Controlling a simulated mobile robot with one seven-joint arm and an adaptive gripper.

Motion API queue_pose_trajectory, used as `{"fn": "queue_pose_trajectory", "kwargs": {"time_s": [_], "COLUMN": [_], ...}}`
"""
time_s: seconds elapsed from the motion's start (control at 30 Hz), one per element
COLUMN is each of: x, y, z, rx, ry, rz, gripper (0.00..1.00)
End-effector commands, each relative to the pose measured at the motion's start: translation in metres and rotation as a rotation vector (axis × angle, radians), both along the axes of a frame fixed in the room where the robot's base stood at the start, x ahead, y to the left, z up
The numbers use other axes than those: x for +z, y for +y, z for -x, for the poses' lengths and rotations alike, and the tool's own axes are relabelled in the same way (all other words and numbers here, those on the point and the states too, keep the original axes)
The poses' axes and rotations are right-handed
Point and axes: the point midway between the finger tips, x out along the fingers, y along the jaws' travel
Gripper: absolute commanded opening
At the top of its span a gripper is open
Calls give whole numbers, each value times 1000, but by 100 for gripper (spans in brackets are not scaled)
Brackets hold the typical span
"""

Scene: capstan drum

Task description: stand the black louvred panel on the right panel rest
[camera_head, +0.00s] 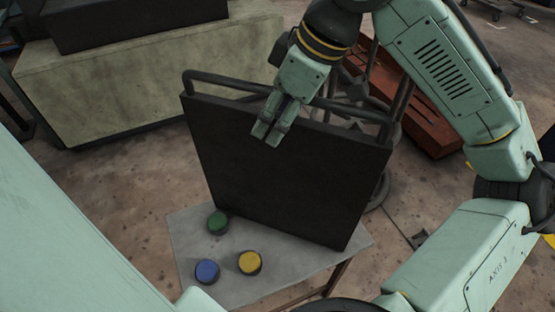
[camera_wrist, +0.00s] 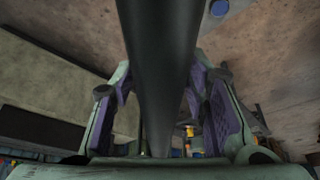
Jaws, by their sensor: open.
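The black panel (camera_head: 290,175) stands nearly upright, slightly tilted, in the middle of the head view. A dark tubular rail (camera_head: 225,84) runs along its top; no louvres can be made out on the face I see. My gripper (camera_head: 268,134) points down at the rail near its middle, with its fingertips in front of the panel's upper face. In the wrist view the rail (camera_wrist: 163,50) passes between the two spread fingers of my gripper (camera_wrist: 160,92), with gaps on both sides. Whether the panel's lower edge touches the table is unclear. I cannot identify the right panel rest.
A small grey table (camera_head: 190,240) at the panel's foot carries a green (camera_head: 218,222), a blue (camera_head: 207,271) and a yellow round knob (camera_head: 250,262). A pale block (camera_head: 140,85) stands behind left; a rust-red structure (camera_head: 430,125) is behind right. Floor shows between them.

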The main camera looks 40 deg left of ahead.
Motion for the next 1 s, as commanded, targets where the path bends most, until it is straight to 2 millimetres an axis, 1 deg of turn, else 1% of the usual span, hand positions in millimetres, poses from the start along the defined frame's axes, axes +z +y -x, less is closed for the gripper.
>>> {"fn": "queue_pose_trajectory", "kwargs": {"time_s": [0.77, 1.0], "x": [-5, -5], "y": [0, 0], "z": [0, 0], "rx": [0, 0], "ry": [0, 0], "rz": [0, 0], "gripper": [42, 26]}}
